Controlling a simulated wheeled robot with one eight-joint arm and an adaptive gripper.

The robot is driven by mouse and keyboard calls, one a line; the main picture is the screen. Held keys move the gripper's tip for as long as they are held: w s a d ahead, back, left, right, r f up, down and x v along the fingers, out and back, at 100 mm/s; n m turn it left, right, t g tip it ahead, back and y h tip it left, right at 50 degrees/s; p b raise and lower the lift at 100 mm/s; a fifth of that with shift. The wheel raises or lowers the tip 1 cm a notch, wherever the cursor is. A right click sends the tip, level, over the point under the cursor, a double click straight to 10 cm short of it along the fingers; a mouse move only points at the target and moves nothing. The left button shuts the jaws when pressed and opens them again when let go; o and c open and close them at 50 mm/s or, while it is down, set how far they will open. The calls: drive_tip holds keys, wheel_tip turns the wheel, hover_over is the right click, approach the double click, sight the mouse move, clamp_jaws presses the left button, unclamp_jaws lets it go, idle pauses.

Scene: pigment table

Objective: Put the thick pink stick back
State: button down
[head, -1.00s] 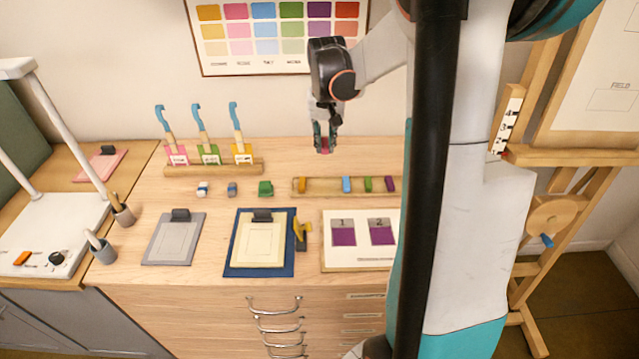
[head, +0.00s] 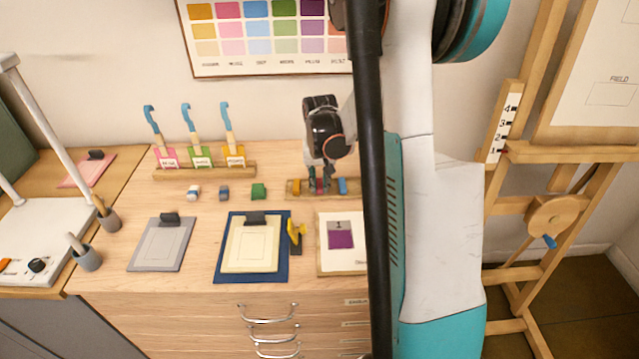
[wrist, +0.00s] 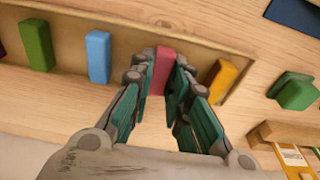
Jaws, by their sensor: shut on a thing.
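The thick pink stick (wrist: 163,68) is between the fingertips of my gripper (wrist: 161,82) in the wrist view, and the gripper is shut on it. In the head view my gripper (head: 319,186) is at the wooden tray (head: 294,195), with the pink stick (head: 319,184) between its fingers. The stick is over or in the tray's space between the orange stick (wrist: 221,80) and the blue stick (wrist: 98,56). I cannot tell whether its lower end touches the tray floor.
A green stick (wrist: 36,45) lies left of the blue one in the wrist view. A green block (head: 258,191) stands left of the tray in the head view. A rack (head: 205,171) of tools is behind. My arm hides the tray's right end.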

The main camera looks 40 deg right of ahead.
sight(319, 189)
drive_tip(key=c, duration=1.5)
unclamp_jaws()
drive_tip(key=shift+f, duration=0.1)
drive_tip(key=shift+c, duration=0.2)
wheel_tip(319, 189, up, 12)
drive_tip(key=s+a+p, duration=0.1)
drive_tip(key=p, duration=0.3)
drive_tip(key=shift+s, duration=0.25)
drive_tip(key=shift+a, duration=0.15)
